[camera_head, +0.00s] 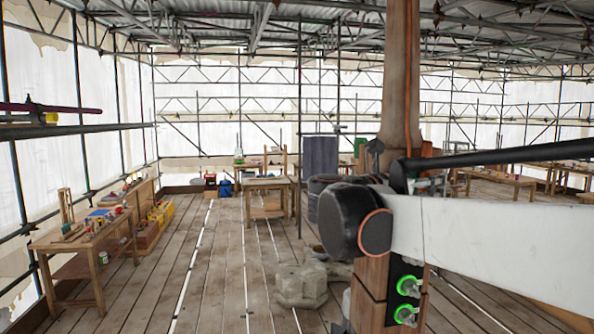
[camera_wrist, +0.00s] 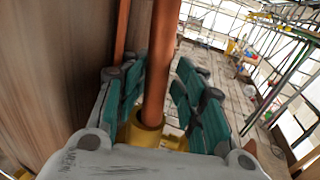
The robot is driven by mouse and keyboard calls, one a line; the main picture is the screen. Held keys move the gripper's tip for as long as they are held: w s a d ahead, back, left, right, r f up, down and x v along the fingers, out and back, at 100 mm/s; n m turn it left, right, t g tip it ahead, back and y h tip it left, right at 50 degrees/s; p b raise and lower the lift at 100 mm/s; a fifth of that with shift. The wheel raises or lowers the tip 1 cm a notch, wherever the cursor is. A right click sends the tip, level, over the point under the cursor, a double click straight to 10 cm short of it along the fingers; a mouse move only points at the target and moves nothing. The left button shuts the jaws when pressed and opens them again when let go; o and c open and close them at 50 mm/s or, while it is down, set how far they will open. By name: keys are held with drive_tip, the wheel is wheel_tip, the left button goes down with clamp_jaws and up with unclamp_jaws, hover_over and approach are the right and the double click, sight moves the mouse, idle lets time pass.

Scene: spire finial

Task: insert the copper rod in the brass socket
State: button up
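The copper rod (camera_wrist: 162,60) runs down the middle of the wrist view, slightly tilted. Its lower end meets the yellow brass socket (camera_wrist: 145,133); it looks to be in the socket's mouth, but how deep I cannot tell. My gripper (camera_wrist: 160,98) has its teal-padded fingers on either side of the rod, just above the socket. The fingers are apart, with a gap visible on the right side of the rod; contact on the left is unclear.
The wooden spire (camera_head: 401,70) rises close to my arm; its wood (camera_wrist: 45,70) fills the wrist view's left. A thin copper strip (camera_wrist: 121,30) runs along it. A workbench (camera_head: 85,245) with tools stands at left. Stone blocks (camera_head: 300,284) lie on the plank floor.

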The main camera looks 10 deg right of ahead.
drive_tip(key=shift+w+r, duration=0.15)
drive_tip(key=shift+w, duration=0.1)
drive_tip(key=shift+a, duration=0.1)
drive_tip(key=shift+a, duration=0.15)
drive_tip(key=v, duration=1.1)
drive_tip(key=shift+a, duration=0.35)
drive_tip(key=shift+s, duration=0.15)
